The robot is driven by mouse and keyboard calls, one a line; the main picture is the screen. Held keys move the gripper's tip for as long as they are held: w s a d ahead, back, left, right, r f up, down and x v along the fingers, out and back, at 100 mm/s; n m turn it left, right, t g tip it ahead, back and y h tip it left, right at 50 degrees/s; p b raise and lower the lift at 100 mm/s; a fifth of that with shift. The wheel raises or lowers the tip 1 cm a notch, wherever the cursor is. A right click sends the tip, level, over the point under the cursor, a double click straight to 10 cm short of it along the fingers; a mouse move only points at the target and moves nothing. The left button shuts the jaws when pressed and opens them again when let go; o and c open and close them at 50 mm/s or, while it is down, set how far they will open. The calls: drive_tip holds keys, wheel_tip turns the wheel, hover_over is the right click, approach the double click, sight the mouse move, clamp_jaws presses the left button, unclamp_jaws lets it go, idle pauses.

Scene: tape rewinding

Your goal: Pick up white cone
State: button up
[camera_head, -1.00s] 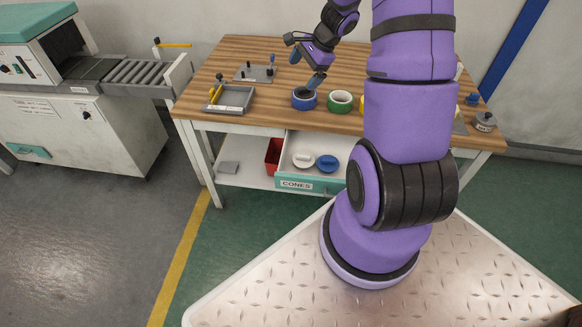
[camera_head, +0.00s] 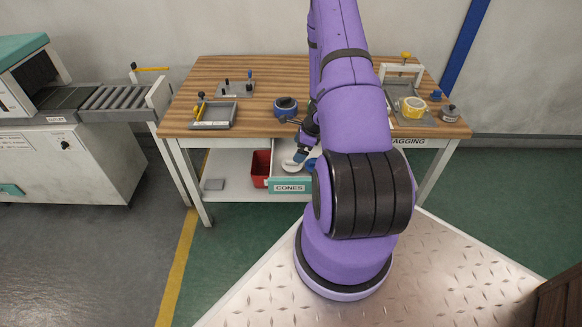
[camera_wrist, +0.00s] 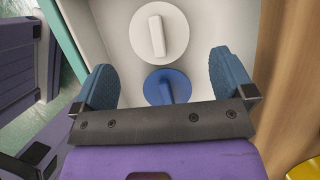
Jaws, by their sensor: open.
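The white cone (camera_wrist: 158,34) is a round white disc with a raised bar, lying in the open drawer. It also shows in the head view (camera_head: 291,166), partly hidden by my gripper. A blue cone (camera_wrist: 168,87) of the same shape lies beside it, closer to my gripper in the wrist view. My gripper (camera_wrist: 166,80) is open and empty, its two blue fingers spread above the drawer. In the wrist view the white cone is ahead of the fingertips, between their lines. In the head view my gripper (camera_head: 302,156) hangs low over the drawer.
The drawer labelled CONES (camera_head: 289,188) is pulled out below the wooden tabletop (camera_head: 190,110). A red bin (camera_head: 261,168) stands on the shelf left of it. A blue tape roll (camera_head: 286,106) and a grey tray (camera_head: 214,116) sit on the table above.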

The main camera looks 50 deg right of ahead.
sight(292, 165)
drive_tip(key=shift+x, duration=3.8)
drive_tip(key=shift+s, duration=0.15)
drive_tip(key=shift+c, duration=0.5)
drive_tip(key=c, duration=0.6)
